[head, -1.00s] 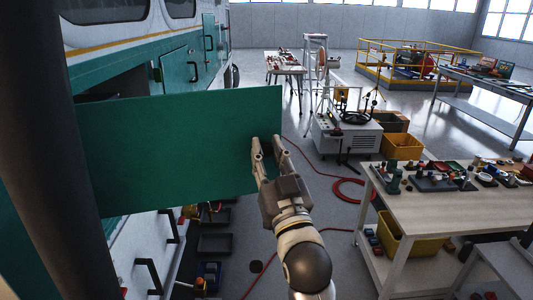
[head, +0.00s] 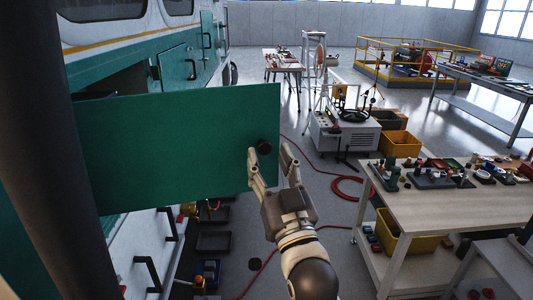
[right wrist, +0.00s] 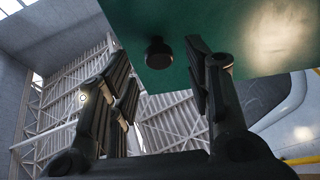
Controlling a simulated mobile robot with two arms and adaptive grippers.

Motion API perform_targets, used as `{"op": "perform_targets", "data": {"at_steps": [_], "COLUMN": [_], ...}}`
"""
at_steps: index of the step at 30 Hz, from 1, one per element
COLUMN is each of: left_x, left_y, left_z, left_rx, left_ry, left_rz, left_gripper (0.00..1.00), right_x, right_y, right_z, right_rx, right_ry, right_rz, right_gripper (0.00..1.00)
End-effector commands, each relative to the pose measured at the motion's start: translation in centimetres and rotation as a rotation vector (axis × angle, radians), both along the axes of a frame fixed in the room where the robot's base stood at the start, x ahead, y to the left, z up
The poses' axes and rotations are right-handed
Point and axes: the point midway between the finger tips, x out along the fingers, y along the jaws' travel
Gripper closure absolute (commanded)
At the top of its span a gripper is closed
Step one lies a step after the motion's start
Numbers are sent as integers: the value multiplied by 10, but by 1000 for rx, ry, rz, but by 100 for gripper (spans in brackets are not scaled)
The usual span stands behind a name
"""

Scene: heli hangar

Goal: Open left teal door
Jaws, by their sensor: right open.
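The left teal door (head: 170,150) stands swung out from the helicopter's side, its broad face toward me in the head view. A round black knob (head: 264,146) sits near its free right edge. My right gripper (head: 270,168) is open, with its fingertips at that edge, just below the knob. In the right wrist view the knob (right wrist: 158,53) hangs from the teal panel (right wrist: 240,40) between the two open fingers (right wrist: 155,75), and no finger visibly grips it. My left gripper is not in view.
Other teal doors with black handles (head: 190,68) line the helicopter's side. A workbench (head: 450,205) with small parts stands at the right. A white machine cart (head: 345,135) and yellow bins (head: 398,142) stand beyond. A red hose (head: 345,190) lies on the floor.

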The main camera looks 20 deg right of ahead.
Motion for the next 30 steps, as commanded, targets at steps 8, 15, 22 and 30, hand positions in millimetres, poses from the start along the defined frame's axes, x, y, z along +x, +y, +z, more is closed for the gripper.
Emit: {"op": "perform_targets", "data": {"at_steps": [8,15,22,30], "left_x": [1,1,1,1], "left_y": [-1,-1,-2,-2], "left_z": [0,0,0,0], "left_rx": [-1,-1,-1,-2], "left_ry": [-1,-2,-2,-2], "left_rz": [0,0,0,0], "left_gripper": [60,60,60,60], "right_x": [-31,-41,-42,-42], "right_y": [4,5,5,5], "right_z": [-14,-17,-17,-17], "right_rx": [2,1,1,1], "right_ry": [2,0,-2,-1], "right_rz": [2,0,0,0], "right_gripper": [54,54,54,54]}}
